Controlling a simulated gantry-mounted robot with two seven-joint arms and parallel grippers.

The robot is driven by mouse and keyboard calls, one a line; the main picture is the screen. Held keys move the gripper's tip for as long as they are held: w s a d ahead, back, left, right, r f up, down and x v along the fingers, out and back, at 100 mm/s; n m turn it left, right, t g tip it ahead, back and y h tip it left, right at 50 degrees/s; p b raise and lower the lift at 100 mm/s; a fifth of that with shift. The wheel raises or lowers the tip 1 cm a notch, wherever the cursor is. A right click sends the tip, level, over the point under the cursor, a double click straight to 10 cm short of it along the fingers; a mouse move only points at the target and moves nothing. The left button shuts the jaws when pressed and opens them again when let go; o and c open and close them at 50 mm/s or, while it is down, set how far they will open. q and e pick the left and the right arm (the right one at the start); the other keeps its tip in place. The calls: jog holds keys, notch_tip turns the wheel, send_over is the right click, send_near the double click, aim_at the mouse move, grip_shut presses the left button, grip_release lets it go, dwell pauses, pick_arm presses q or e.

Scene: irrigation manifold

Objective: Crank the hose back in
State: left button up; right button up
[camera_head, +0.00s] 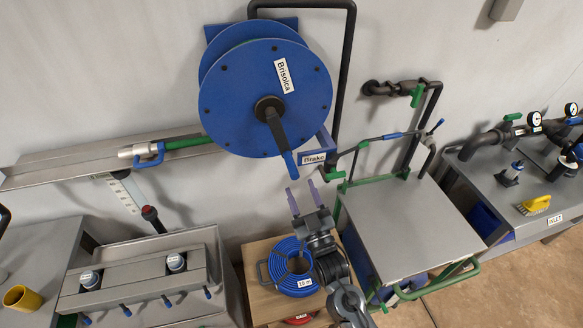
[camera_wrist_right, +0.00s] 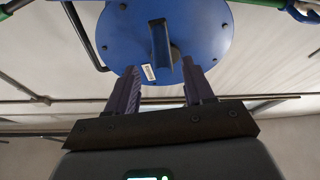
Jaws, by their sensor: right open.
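A blue hose reel (camera_head: 235,100) labelled "Brisolca" is mounted on the wall. A dark crank arm (camera_head: 276,130) runs from its hub down to a blue handle (camera_head: 291,163) near the rim. My right gripper (camera_head: 300,192) is open and empty, just below the handle and apart from it. In the right wrist view the reel (camera_wrist_right: 205,40) and its crank (camera_wrist_right: 161,45) show beyond the open fingers (camera_wrist_right: 160,78). A green hose end (camera_head: 187,142) with a blue and metal nozzle (camera_head: 145,153) lies at the wall shelf. My left gripper is out of view.
A brake tag (camera_head: 314,158) hangs by the reel's lower right. A coiled blue hose (camera_head: 291,283) lies on a wooden surface below. A metal-topped cart (camera_head: 410,225) with green rails stands right of my arm. A dark pipe (camera_head: 347,70) runs beside the reel.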

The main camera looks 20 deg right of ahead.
aim_at(287, 154)
jog(key=x, duration=0.8)
jog(key=shift+w+p, duration=0.1)
jog(key=shift+p, duration=0.2)
grip_shut()
